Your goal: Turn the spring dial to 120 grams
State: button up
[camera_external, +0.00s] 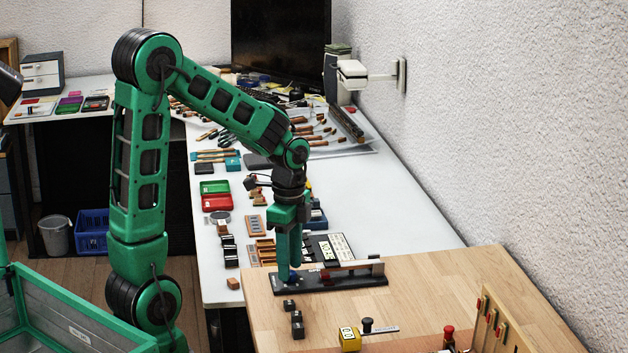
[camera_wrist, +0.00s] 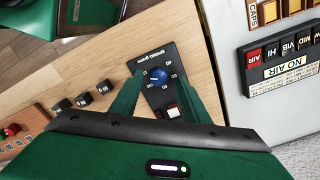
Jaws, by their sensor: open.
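The spring dial is a round blue knob (camera_wrist: 158,76) on a black panel (camera_wrist: 153,57) with white scale numbers and the word grams. A small light pointer mark shows on the knob, but its exact reading is too small to tell. My gripper (camera_wrist: 160,79) is open, with one green finger on each side of the knob; I cannot tell whether they touch it. In the external view my gripper (camera_external: 291,272) points down at the left end of the black fixture (camera_external: 340,284), largely hiding the knob. A white-and-red block (camera_wrist: 173,111) sits on the panel below the knob.
Several small black blocks (camera_external: 297,318) lie on the wooden bench in front of the fixture. A yellow block (camera_external: 349,339) stands nearby. A switch panel (camera_wrist: 288,66) lies beside it on the white table.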

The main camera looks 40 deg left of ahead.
notch_tip(320, 180, up, 10)
jog(key=shift+f, duration=0.2)
dwell(0.6)
jog(key=s+d+f+n, duration=0.1)
jog(key=s+n, duration=0.3)
jog(key=s, duration=0.6)
jog(key=s+d+f+n, duration=0.1)
jog(key=s+f+n, duration=0.2)
jog(key=s, duration=0.7)
jog(key=shift+s+d+f+n, duration=0.2)
jog(key=shift+d+n, duration=0.15)
jog(key=shift+n, duration=0.65)
